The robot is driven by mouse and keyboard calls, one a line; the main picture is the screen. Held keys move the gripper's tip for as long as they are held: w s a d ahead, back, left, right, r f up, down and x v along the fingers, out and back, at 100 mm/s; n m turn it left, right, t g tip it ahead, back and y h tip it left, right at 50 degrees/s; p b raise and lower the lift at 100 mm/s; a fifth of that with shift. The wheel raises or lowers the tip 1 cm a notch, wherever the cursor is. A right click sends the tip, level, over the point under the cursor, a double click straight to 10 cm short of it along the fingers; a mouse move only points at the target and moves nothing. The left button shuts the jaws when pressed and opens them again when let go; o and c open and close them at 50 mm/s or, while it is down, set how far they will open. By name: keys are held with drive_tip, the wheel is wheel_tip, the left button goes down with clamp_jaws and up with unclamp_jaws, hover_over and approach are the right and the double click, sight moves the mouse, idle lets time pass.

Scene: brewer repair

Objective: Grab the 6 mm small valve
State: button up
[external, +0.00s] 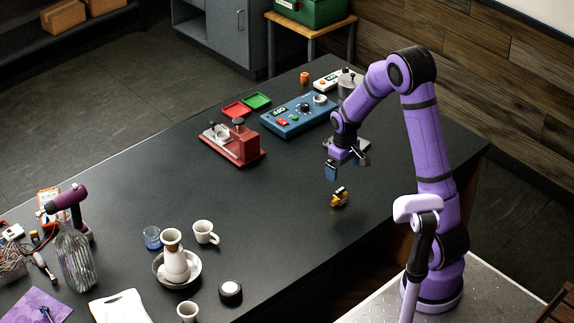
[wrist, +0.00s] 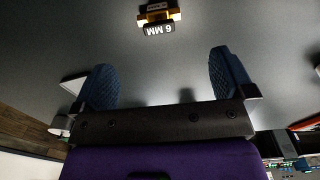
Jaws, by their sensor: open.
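The small valve (external: 339,197) is a yellow, brass-coloured piece with a dark label, lying on the black table. In the wrist view the valve (wrist: 158,17) shows near the top edge, and its label reads "6 MM" upside down. My gripper (external: 345,168) hangs above the table, a little above the valve in the external view. In the wrist view my gripper (wrist: 160,78) has its two blue fingers wide apart with nothing between them. The valve lies beyond the fingertips, apart from them.
A red device (external: 232,143) and a blue panel (external: 300,115) with controls stand farther back on the table. Cups, a bowl (external: 177,270) and a round black-and-white puck (external: 230,292) stand at the front left. The table around the valve is clear.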

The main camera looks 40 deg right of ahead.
sight(340, 190)
drive_tip(key=shift+w+d+f, duration=0.1)
drive_tip(key=shift+d+f, duration=0.05)
drive_tip(key=shift+f, duration=0.3)
drive_tip(key=shift+w+d+f, duration=0.1)
drive_tip(key=shift+f, duration=0.35)
drive_tip(key=f, duration=1)
drive_tip(key=shift+w+a+f, duration=0.1)
drive_tip(key=shift+w+f, duration=0.1)
drive_tip(key=shift+f, duration=0.05)
drive_tip(key=c, duration=0.6)
